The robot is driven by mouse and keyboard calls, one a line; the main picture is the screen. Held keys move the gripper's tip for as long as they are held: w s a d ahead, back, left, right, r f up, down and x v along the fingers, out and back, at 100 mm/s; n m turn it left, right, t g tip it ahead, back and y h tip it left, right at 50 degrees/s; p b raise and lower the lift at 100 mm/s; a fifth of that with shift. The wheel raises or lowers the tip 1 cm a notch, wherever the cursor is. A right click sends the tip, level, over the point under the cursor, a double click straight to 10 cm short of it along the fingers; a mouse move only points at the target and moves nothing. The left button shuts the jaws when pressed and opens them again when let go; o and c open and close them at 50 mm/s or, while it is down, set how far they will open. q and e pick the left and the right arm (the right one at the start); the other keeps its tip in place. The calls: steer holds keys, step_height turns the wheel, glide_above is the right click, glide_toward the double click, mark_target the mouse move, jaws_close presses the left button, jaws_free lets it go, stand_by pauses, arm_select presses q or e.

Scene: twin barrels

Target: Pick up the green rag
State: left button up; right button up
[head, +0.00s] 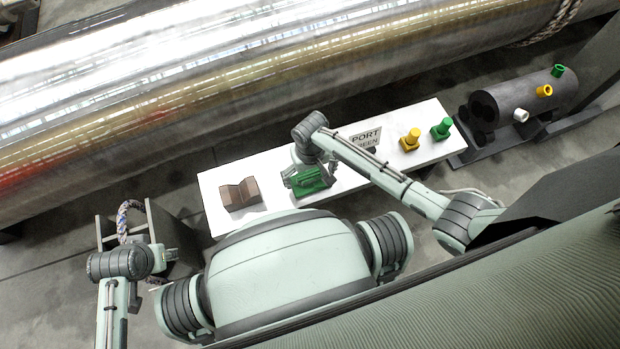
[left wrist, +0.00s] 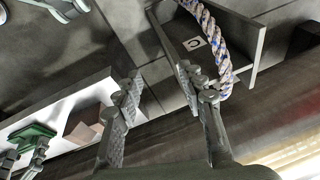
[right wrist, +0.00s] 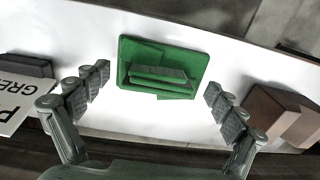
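The green rag (right wrist: 163,68) lies folded on the white table (right wrist: 115,118) in the right wrist view. In the head view the rag (head: 309,181) is partly covered by my right gripper (head: 305,178). In the right wrist view my right gripper (right wrist: 158,95) is open, its fingers to either side of the rag and apart from it. My left gripper (left wrist: 165,102) is open and empty, off the table's left end near a grey box with a rope. The rag also shows at the left edge of the left wrist view (left wrist: 30,135).
A brown notched block (head: 240,194) stands left of the rag. A sign (head: 364,138), a yellow piece (head: 410,139) and a green piece (head: 441,128) stand to its right. A dark barrel (head: 520,100) with coloured fittings is at the right. A large shiny cylinder (head: 200,80) runs behind.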

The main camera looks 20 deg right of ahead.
mark_target(310, 175)
steer(key=c, duration=1.3)
steer(key=shift+c, duration=0.2)
steer(key=shift+r, duration=0.25)
step_height(310, 175, up, 4)
steer(key=shift+r+p, duration=0.1)
steer(key=shift+p, duration=0.6)
arm_select(q)
steer(key=shift+f+b, duration=0.5)
arm_select(e)
steer(key=w+a+r, duration=0.6)
steer(key=w+a, duration=0.2)
steer(key=shift+a+r, duration=0.15)
steer(key=shift+a, duration=0.15)
